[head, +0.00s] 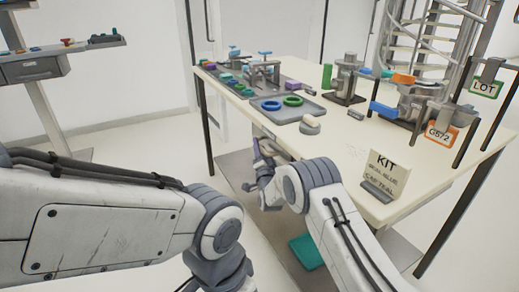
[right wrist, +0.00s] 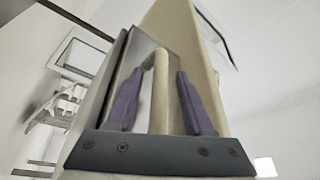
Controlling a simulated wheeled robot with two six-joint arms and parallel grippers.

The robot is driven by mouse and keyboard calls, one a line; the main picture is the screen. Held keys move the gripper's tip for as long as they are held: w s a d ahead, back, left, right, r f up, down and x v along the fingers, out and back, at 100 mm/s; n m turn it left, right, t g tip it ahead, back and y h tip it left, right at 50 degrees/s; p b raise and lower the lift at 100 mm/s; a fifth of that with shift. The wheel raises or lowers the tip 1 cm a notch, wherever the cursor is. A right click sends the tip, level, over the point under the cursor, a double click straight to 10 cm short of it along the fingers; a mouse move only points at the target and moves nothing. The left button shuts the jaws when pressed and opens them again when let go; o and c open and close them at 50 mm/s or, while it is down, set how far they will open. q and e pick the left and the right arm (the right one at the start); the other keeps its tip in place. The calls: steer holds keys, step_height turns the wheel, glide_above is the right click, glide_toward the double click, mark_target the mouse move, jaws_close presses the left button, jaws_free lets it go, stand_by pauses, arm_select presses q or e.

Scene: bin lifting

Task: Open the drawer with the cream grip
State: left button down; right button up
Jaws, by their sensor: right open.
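The cream grip (right wrist: 161,88) shows in the right wrist view as an upright bar with a bent end on a grey drawer front (right wrist: 138,52). My right gripper (right wrist: 155,92) is open, with one purple finger on each side of the grip and a gap visible to both. In the head view my right gripper (head: 262,160) is at the table's near left edge, just under the top. The drawer and its grip are mostly hidden there by my gripper and arm. My left arm comes in from the left, and its gripper is outside the frame.
The table (head: 345,140) holds a grey tray (head: 285,113) with a blue ring and a green ring, metal fixtures and a KIT sign (head: 385,175) at the near edge. A teal bin (head: 308,250) is low under the table. A shelf unit (head: 60,65) stands at the left.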

jaws_close()
steer(key=shift+f, duration=0.1)
stand_by(1.2)
